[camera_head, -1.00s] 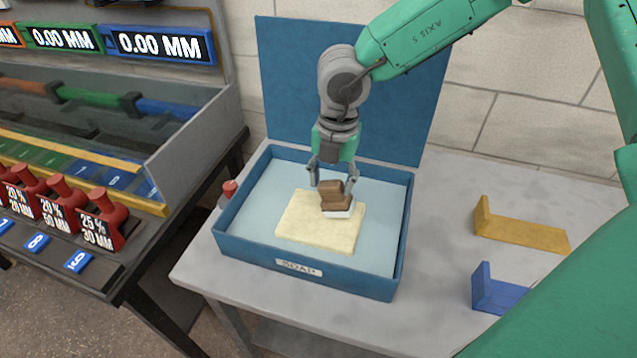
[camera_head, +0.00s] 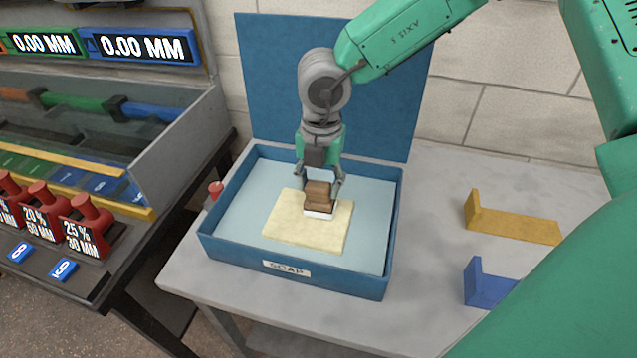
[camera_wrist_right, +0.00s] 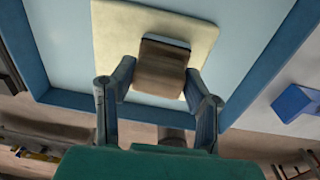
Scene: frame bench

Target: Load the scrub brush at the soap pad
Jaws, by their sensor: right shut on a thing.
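The scrub brush (camera_head: 318,198) has a brown wooden body and a pale underside. My right gripper (camera_head: 320,184) is shut on its brown body from above. The brush is upright over the pale yellow soap pad (camera_head: 290,231), near the pad's middle; I cannot tell whether its underside touches the pad. The pad lies in the blue tray (camera_head: 232,250) labelled SOAP. In the right wrist view the brush (camera_wrist_right: 161,68) sits between the two fingers of my right gripper (camera_wrist_right: 160,88), with the pad (camera_wrist_right: 115,38) behind it. My left gripper is not in view.
A blue panel (camera_head: 375,75) stands behind the tray. A yellow bracket (camera_head: 515,222) and a blue bracket (camera_head: 488,284) are on the grey table (camera_head: 425,235) to the right. At the left is a bench with red weights (camera_head: 84,228) and readouts (camera_head: 150,47).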

